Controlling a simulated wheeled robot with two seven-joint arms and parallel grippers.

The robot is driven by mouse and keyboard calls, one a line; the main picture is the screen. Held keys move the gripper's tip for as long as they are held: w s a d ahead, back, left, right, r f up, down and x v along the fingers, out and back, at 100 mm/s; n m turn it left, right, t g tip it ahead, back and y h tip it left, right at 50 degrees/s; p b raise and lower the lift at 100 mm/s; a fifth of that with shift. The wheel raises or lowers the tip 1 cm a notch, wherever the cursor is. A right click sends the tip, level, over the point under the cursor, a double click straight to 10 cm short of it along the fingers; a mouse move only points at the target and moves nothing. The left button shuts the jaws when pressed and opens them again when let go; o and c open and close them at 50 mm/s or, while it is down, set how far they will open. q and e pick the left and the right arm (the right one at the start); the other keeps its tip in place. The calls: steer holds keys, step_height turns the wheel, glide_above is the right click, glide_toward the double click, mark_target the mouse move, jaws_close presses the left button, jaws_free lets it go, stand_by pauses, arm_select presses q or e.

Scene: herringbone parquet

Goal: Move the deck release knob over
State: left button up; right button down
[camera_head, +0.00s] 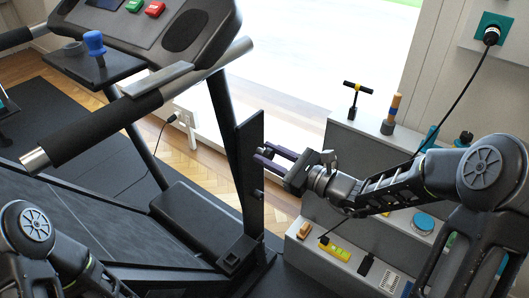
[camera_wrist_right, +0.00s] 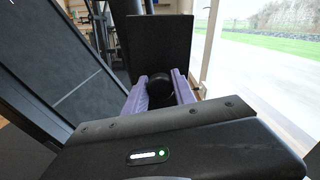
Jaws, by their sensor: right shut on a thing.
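The deck release knob (camera_wrist_right: 160,83) is black and round. In the right wrist view it sits between the two purple fingers of my right gripper (camera_wrist_right: 161,92), in front of a flat black upright plate (camera_wrist_right: 160,45). In the head view my right gripper (camera_head: 265,156) reaches left to the tall dark plate (camera_head: 250,170) on the near side of the treadmill (camera_head: 190,240), shut on the knob. The fingers and plate hide the knob there. My left arm shows at the lower left, but its gripper is out of view.
A grey stepped bench (camera_head: 340,150) with several tools stands right. A black cable hangs from a wall socket (camera_head: 492,33).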

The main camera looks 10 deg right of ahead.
steer(key=c, duration=1)
jaws_free()
steer(key=shift+s+d, duration=0.1)
steer(key=shift+s, duration=0.1)
steer(key=v, duration=0.7)
steer(key=shift+s+d, duration=0.2)
steer(key=shift+d, duration=0.05)
